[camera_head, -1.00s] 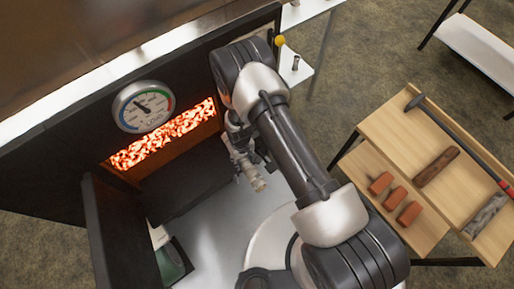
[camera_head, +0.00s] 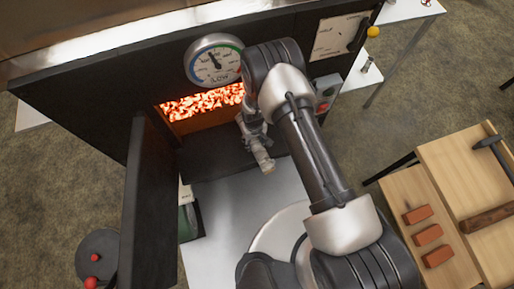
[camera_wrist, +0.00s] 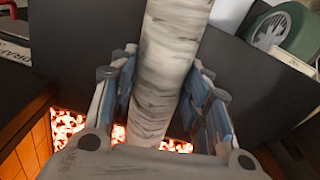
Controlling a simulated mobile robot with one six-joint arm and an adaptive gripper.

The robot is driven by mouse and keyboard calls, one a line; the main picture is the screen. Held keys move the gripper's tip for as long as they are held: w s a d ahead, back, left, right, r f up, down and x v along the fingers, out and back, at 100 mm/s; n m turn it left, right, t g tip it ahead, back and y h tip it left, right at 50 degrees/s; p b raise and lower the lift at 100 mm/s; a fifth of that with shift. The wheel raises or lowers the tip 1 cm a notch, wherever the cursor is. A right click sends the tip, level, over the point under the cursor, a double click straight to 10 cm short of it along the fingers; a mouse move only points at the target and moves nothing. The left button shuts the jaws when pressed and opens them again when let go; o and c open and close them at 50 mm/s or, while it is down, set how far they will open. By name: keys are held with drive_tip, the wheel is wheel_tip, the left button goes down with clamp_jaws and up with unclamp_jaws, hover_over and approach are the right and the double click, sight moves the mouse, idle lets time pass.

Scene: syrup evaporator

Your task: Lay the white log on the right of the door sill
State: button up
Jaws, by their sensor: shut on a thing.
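A white, birch-like log (camera_wrist: 165,70) runs lengthwise between the fingers of my gripper (camera_wrist: 160,105) in the wrist view. My gripper is shut on it. In the head view, my gripper (camera_head: 253,135) is in front of the firebox's right side, and the log's pale end (camera_head: 264,160) sticks out towards the viewer. The dark door sill (camera_head: 207,163) lies below the glowing firebox opening (camera_head: 203,102). The log's end shows over the sill's right part; I cannot tell whether it touches. My arm hides the sill's far right end.
The black firebox door (camera_head: 150,205) stands open at the left. A round gauge (camera_head: 213,60) is above the opening. A wooden table (camera_head: 470,170) with several orange bricks, a brown log (camera_head: 490,218) and a hammer (camera_head: 490,143) stands at the right.

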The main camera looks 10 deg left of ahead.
drive_tip(key=shift+w+a+f+b, duration=0.45)
drive_tip(key=shift+w+b, duration=0.2)
drive_tip(key=shift+b, duration=0.2)
drive_tip(key=shift+w+a+f+b, duration=0.4)
drive_tip(key=shift+w+f+b, duration=0.1)
drive_tip(key=shift+w+b, duration=0.3)
drive_tip(key=shift+w+a+f+b, duration=0.4)
drive_tip(key=shift+w+f+b, duration=0.15)
drive_tip(key=shift+b, duration=0.35)
drive_tip(key=shift+r, duration=0.1)
drive_tip(key=o, duration=1.4)
wheel_tip(320, 180, up, 8)
drive_tip(key=shift+f, duration=0.25)
drive_tip(key=shift+s, duration=0.1)
